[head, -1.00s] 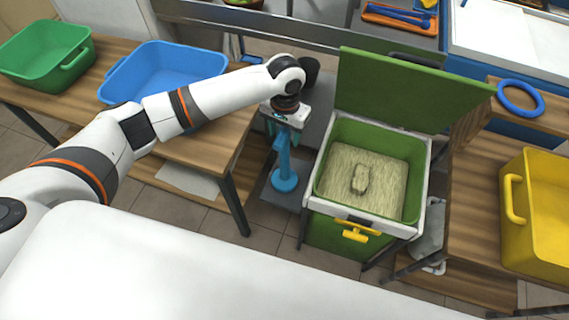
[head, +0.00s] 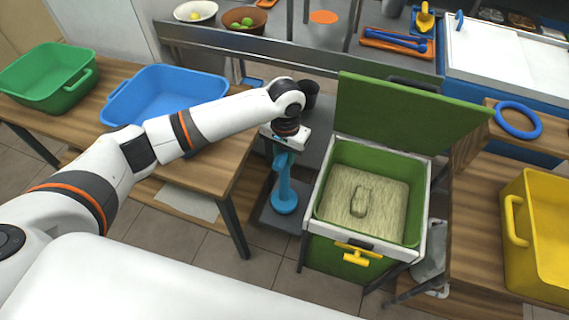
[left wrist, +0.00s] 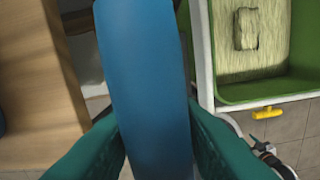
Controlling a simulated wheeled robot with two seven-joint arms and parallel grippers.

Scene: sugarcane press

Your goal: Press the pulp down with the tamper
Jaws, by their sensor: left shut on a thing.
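The blue tamper (head: 284,192) is upright, with its round foot low beside the green press box. My left gripper (head: 281,151) is shut on its upper handle, and the tamper (left wrist: 147,80) fills the middle of the left wrist view between the teal fingers (left wrist: 150,140). The pale, fibrous pulp (head: 340,190) lies fairly level inside the green press box (head: 416,205), with a small block (head: 360,201) on top. The box's green lid (head: 408,112) stands open at the back. The tamper is left of the box, apart from the pulp. My right gripper is not in view.
A yellow handle (head: 352,258) sticks out from the box front. A wooden table with a blue tub (head: 118,98) and a green tub (head: 42,98) stands left. A yellow tub (head: 520,262) and a blue ring (head: 518,120) are on the right.

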